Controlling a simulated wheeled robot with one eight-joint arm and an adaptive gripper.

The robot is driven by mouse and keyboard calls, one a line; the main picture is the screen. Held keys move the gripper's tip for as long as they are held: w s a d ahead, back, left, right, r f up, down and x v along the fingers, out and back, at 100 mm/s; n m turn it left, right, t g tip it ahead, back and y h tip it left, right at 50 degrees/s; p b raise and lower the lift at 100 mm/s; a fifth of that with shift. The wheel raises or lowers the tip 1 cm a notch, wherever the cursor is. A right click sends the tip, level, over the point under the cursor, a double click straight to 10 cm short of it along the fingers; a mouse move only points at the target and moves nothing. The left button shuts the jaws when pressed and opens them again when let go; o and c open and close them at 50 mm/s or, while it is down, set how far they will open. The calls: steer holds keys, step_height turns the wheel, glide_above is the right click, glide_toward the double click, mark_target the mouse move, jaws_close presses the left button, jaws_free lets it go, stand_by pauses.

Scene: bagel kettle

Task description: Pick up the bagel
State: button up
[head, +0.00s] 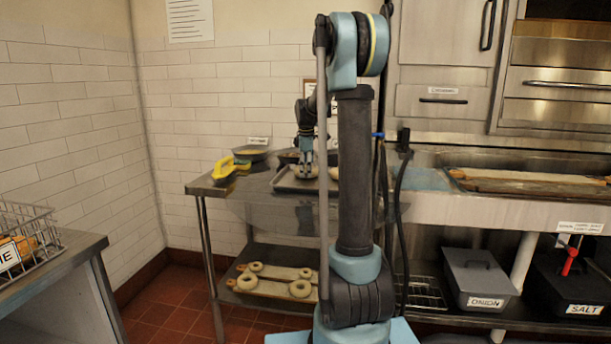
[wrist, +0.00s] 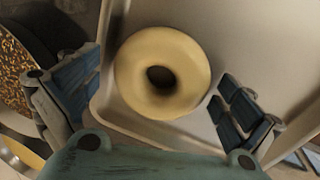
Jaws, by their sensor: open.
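A pale, ring-shaped bagel (wrist: 182,62) lies on a metal tray (wrist: 115,112) in the wrist view, near the tray's corner. My gripper (wrist: 160,98) is open, with one finger to the left of the bagel and one to the right. A gap shows between each finger and the bagel. In the head view my gripper (head: 305,160) points down over the tray on the steel table. There, the bagel is small and partly hidden by my gripper and arm.
A yellow-handled tool (head: 224,168) and a dark pan (head: 251,153) sit on the table's left side. A bowl of seeds (wrist: 12,75) stands left of the tray. More bagels lie on boards on the lower shelf (head: 277,283). A wire basket (head: 25,235) stands at far left.

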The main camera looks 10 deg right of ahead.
steer(key=shift+f, duration=0.1)
steer(key=c, duration=1)
step_height(320, 180, up, 10)
stand_by(0.4)
steer(key=shift+a, duration=0.2)
